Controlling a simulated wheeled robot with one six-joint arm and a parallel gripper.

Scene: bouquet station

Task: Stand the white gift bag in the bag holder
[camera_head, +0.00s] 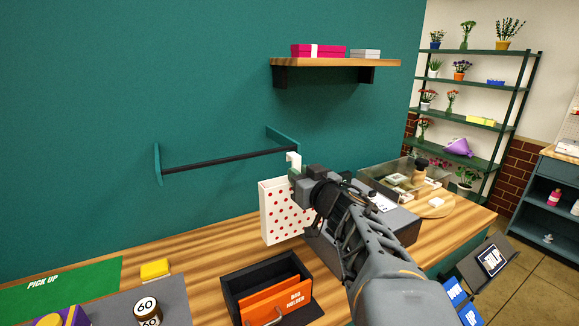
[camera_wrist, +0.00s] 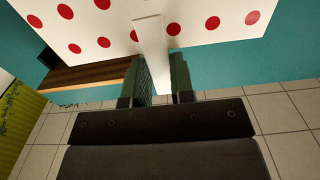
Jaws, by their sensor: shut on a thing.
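The white gift bag (camera_head: 287,212) has red dots and hangs upright in the air above the counter. It also fills the top of the wrist view (camera_wrist: 100,25). My gripper (camera_head: 297,172) is shut on the bag's white handle (camera_wrist: 151,55), with a finger on each side of it. The bag is apart from the holder.
A dark rail (camera_head: 230,159) with teal brackets is on the wall behind the bag. A grey box (camera_head: 340,250) and a clear case (camera_head: 410,180) stand to the right. A green pick-up mat (camera_head: 65,288), a yellow block (camera_head: 155,270) and a jar (camera_head: 148,312) are at left.

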